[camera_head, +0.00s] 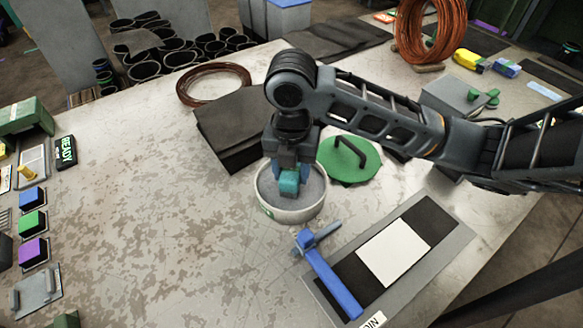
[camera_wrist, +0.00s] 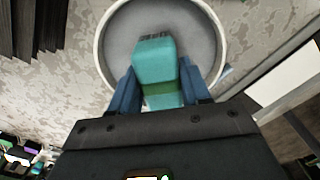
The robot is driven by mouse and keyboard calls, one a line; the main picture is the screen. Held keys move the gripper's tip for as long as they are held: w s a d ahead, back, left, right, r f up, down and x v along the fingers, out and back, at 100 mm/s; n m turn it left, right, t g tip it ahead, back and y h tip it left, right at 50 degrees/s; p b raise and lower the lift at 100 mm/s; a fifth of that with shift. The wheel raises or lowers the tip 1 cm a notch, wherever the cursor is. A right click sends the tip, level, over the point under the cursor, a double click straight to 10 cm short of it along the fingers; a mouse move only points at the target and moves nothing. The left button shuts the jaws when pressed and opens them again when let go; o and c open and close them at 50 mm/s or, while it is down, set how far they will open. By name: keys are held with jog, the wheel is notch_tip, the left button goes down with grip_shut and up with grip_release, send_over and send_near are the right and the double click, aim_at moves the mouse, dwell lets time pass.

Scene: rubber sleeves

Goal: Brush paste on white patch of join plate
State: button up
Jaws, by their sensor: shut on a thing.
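My gripper (camera_head: 291,172) is shut on the teal handle of a brush (camera_head: 289,184). It is over the round white tub of grey paste (camera_head: 266,209). In the wrist view the blue fingers of my gripper (camera_wrist: 160,95) flank the teal brush handle (camera_wrist: 155,62), and dark bristles show at its far end, over the paste in the tub (camera_wrist: 103,45). I cannot tell how deep the bristles reach. The join plate (camera_head: 447,252) lies at the front right, with dark bands around a clean-looking white patch (camera_head: 393,253). The patch also shows at the right of the wrist view (camera_wrist: 278,80).
A blue-handled tool (camera_head: 330,277) lies over the plate's left end. A green lid with a handle (camera_head: 350,162) lies behind the tub, and dark sheets (camera_head: 235,130) lie at its back left. Colored buttons (camera_head: 33,222) line the left edge. The table's left middle is clear.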

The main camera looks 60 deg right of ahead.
jog(key=shift+r+p, duration=2.25)
jog(key=shift+r, duration=1.25)
jog(key=shift+f, duration=0.1)
